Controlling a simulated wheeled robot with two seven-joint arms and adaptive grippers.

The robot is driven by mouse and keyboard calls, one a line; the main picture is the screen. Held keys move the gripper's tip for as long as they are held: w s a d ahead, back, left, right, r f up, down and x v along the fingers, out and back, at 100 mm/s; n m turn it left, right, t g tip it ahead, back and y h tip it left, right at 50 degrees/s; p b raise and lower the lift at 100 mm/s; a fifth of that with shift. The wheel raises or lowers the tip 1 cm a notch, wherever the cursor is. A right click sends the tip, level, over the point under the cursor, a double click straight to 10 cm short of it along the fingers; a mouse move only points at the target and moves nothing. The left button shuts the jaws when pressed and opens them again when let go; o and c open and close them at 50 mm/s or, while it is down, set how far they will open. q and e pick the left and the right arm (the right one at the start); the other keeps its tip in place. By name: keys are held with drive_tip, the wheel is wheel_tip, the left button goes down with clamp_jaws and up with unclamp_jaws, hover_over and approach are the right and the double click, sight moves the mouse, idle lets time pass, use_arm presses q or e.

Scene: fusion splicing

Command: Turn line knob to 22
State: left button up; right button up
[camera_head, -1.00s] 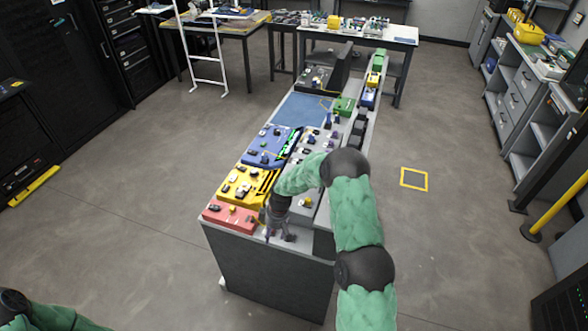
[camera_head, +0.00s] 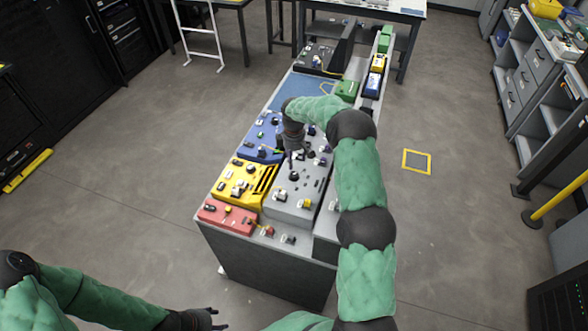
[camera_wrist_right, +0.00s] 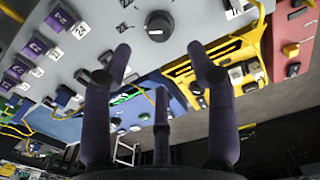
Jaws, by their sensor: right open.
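A round black knob (camera_wrist_right: 159,25) with a white pointer mark sits on the grey panel at the top of the right wrist view. It seems to be the dark knob (camera_head: 294,175) in the head view. My right gripper (camera_wrist_right: 160,58) is open and empty, its fingertips just short of the knob in the picture and apart from it. In the head view the right gripper (camera_head: 299,158) hangs over the grey panel (camera_head: 309,188). My left gripper (camera_head: 218,318) is low at the bottom edge, away from the bench; its opening is unclear.
Purple blocks with number labels (camera_wrist_right: 80,30), one reading 24, line the grey panel. A yellow module (camera_head: 236,198), a blue module (camera_head: 250,150) and a red module (camera_head: 226,217) stand along the bench's left side. A yellow cable (camera_wrist_right: 250,35) runs near the knob.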

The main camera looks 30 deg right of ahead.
sight(294, 174)
wheel_tip(294, 174, down, 9)
drive_tip(key=shift+w+f, duration=0.1)
idle(0.3)
drive_tip(key=c, duration=1.1)
